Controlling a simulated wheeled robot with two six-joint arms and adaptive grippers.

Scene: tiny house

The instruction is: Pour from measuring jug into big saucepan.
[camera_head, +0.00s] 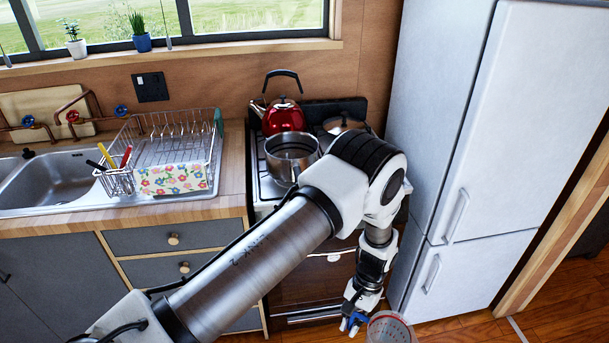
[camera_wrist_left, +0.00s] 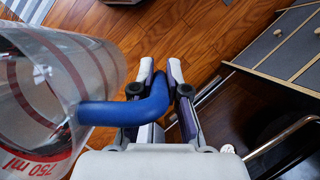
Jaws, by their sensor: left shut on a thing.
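The measuring jug (camera_head: 390,328) is clear with red markings and a blue handle. My left gripper (camera_head: 353,322) is shut on its handle and holds it low in front of the stove, at the bottom edge of the head view. In the left wrist view the jug (camera_wrist_left: 50,95) is large at left, its blue handle between the fingers of my left gripper (camera_wrist_left: 160,90). I cannot tell whether it holds liquid. The big saucepan (camera_head: 291,155), steel and open-topped, stands on the stove at front left, above and left of the jug. My right gripper is not in view.
A red kettle (camera_head: 283,116) stands behind the saucepan. A lidded pot (camera_head: 343,124) is at the back right of the stove (camera_head: 262,186). A dish rack (camera_head: 170,150) stands left, and a tall white fridge (camera_head: 490,130) right. Wooden floor shows below.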

